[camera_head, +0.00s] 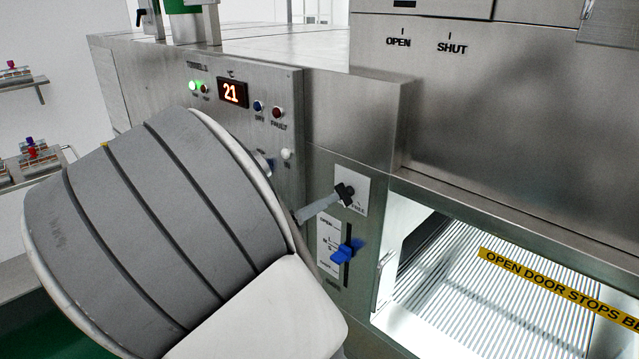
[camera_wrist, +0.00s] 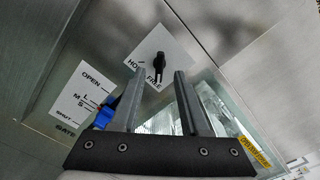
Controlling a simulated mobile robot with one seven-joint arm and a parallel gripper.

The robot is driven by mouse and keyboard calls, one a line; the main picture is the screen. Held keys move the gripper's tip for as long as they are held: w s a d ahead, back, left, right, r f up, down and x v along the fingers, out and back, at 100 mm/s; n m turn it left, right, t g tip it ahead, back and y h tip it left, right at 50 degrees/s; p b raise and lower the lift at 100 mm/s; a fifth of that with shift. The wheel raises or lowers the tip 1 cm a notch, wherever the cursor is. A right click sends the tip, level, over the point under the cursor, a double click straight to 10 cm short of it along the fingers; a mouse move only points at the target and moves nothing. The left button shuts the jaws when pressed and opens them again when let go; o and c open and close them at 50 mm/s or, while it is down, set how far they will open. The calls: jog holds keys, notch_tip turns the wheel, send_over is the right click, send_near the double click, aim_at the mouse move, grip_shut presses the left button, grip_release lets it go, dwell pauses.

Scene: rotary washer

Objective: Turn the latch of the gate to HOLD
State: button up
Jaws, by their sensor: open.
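The latch is a small black knob (camera_wrist: 159,62) on a white plate (camera_wrist: 178,45) marked HOLD and FREE. In the wrist view its pointer hangs down the picture, with its tip near the word FREE; HOLD is to its left. In the head view the latch (camera_head: 345,193) sits on the steel front panel, above the blue slider. My gripper (camera_wrist: 160,73) is open, with the latch appearing between its two fingertips and nothing held. In the head view the fingers (camera_head: 319,207) reach toward the latch from the left; whether they touch it I cannot tell.
Below the latch is the gate's blue slider (camera_head: 343,255) on a scale (camera_wrist: 83,95) from OPEN to SHUT, close to my left finger in the wrist view. The lit washer opening (camera_head: 470,270) lies right. A control panel with display (camera_head: 232,93) is upper left.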

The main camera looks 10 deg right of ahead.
aim_at(346, 194)
jog(key=x, duration=0.5)
grip_shut()
